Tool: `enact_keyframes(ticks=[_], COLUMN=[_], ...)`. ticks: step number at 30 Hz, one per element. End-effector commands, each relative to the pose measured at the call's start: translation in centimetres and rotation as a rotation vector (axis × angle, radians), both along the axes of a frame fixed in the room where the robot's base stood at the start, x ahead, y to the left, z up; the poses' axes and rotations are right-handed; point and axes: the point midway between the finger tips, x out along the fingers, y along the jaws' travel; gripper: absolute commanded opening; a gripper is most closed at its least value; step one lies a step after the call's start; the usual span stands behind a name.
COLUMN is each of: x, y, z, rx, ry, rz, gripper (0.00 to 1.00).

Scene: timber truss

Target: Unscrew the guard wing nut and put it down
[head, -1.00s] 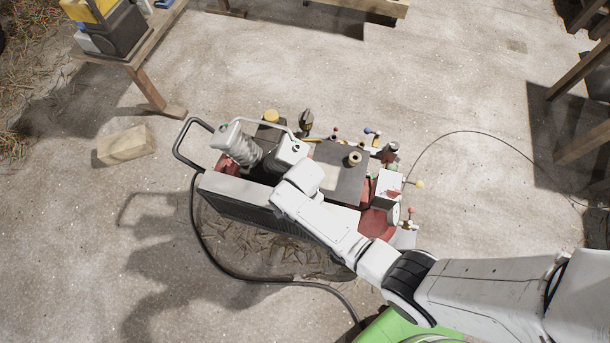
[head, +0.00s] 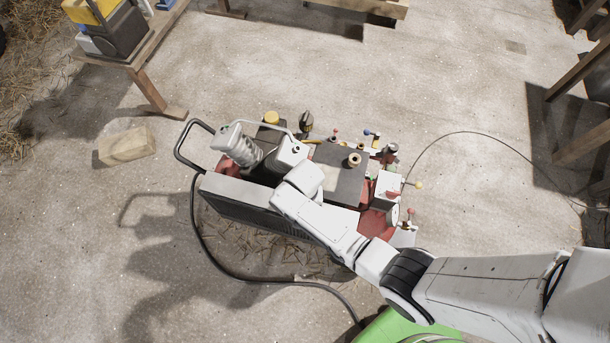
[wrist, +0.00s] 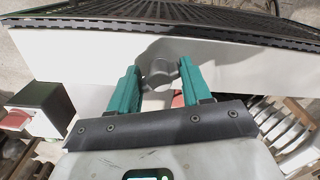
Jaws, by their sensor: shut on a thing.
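In the wrist view, my gripper (wrist: 162,78) has its two teal fingers closed around a small grey metal piece, the wing nut (wrist: 158,74). The nut is at the white face of the guard (wrist: 85,55), below its black grille. I cannot tell whether it is still on its thread. In the head view the white guard panel (head: 222,190) runs along the near side of the machine. My arm hides the fingers and the nut there.
The machine has a tube handle (head: 180,150) at its left and several coloured knobs at its right. A black hose (head: 215,262) curves over the floor nearby. A wooden block (head: 127,146) lies to the left. Open floor surrounds the machine.

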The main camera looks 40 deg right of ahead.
Motion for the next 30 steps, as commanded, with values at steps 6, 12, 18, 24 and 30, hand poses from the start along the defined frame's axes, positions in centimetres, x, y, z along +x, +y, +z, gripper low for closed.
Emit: enact_keyframes(ticks=[6, 12, 18, 24, 30], x=[0.04, 0.03, 0.03, 0.04, 0.03], y=[0.02, 0.01, 0.01, 0.0, -0.01], z=[0.16, 0.09, 0.08, 0.17, 0.25], rx=[0.0, 0.001, 0.001, 0.0, 0.001], ry=[-0.001, -0.001, -0.001, -0.001, 0.0], rz=[0.273, 0.399, 0.402, 0.48, 0.737], gripper=[0.0, 0.0, 0.0, 0.0, 0.0])
